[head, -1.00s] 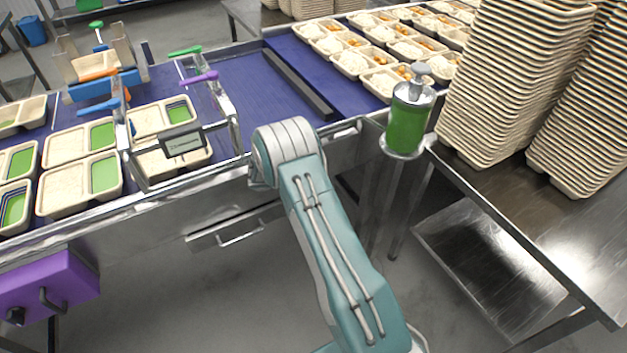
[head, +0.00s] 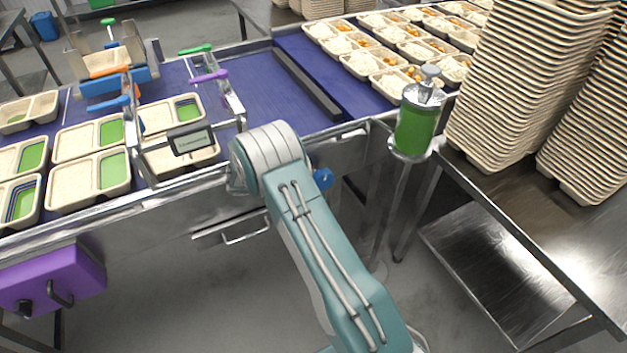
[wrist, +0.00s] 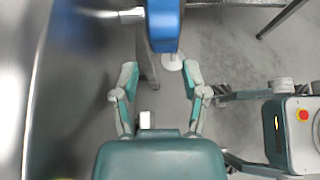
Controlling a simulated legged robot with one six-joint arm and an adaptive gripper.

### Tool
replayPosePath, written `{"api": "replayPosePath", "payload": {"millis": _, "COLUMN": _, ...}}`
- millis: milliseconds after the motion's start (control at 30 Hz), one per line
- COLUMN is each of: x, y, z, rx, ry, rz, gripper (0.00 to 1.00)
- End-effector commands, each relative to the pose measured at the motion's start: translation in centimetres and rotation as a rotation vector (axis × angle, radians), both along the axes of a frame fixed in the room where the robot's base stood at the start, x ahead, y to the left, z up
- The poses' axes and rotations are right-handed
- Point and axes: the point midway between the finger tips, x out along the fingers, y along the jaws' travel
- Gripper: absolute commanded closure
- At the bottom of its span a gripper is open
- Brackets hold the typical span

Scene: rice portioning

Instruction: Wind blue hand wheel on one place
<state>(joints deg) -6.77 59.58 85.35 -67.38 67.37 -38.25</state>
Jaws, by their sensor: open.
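The blue hand wheel (head: 323,180) shows in the head view just right of my arm's upper joint, at the front side of the conveyor; my arm hides part of its surroundings. In the wrist view the blue wheel (wrist: 163,22) is at the top centre, seen edge-on, with a metal shaft running left from it. My gripper (wrist: 160,82) is open in the wrist view, its two fingers spread apart below the wheel. The wheel is beyond the fingertips, and nothing is between them. In the head view my gripper is hidden behind my arm.
A green cylinder dispenser (head: 416,130) stands right of my arm. Tall tray stacks (head: 515,100) stand on the steel table (head: 490,185). A purple box (head: 55,283) hangs at lower left.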

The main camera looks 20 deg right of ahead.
Motion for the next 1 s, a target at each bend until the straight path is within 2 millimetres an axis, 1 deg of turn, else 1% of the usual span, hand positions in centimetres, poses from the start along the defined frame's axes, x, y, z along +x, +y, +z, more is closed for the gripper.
{"api": "replayPosePath", "payload": {"millis": 33, "x": 0.0, "y": 1.3, "z": 0.0, "rx": 0.000, "ry": 0.000, "rz": 0.004, "gripper": 0.43}}
{"api": "replayPosePath", "payload": {"millis": 200, "x": -0.1, "y": 4.5, "z": 0.0, "rx": 0.001, "ry": -0.001, "rz": 0.003, "gripper": 0.43}}
{"api": "replayPosePath", "payload": {"millis": 300, "x": -0.2, "y": 5.8, "z": 0.0, "rx": 0.000, "ry": -0.001, "rz": 0.002, "gripper": 0.43}}
{"api": "replayPosePath", "payload": {"millis": 400, "x": -0.2, "y": 6.5, "z": 0.0, "rx": 0.001, "ry": 0.000, "rz": 0.001, "gripper": 0.43}}
{"api": "replayPosePath", "payload": {"millis": 533, "x": -0.3, "y": 6.8, "z": 0.0, "rx": 0.001, "ry": -0.001, "rz": -0.001, "gripper": 0.43}}
{"api": "replayPosePath", "payload": {"millis": 767, "x": -0.3, "y": 6.7, "z": -0.1, "rx": -0.006, "ry": 0.002, "rz": -0.001, "gripper": 0.43}}
{"api": "replayPosePath", "payload": {"millis": 867, "x": -0.4, "y": 5.6, "z": -0.4, "rx": -0.094, "ry": 0.013, "rz": -0.005, "gripper": 0.43}}
{"api": "replayPosePath", "payload": {"millis": 1000, "x": -0.4, "y": 3.5, "z": -0.4, "rx": -0.334, "ry": 0.013, "rz": -0.010, "gripper": 0.43}}
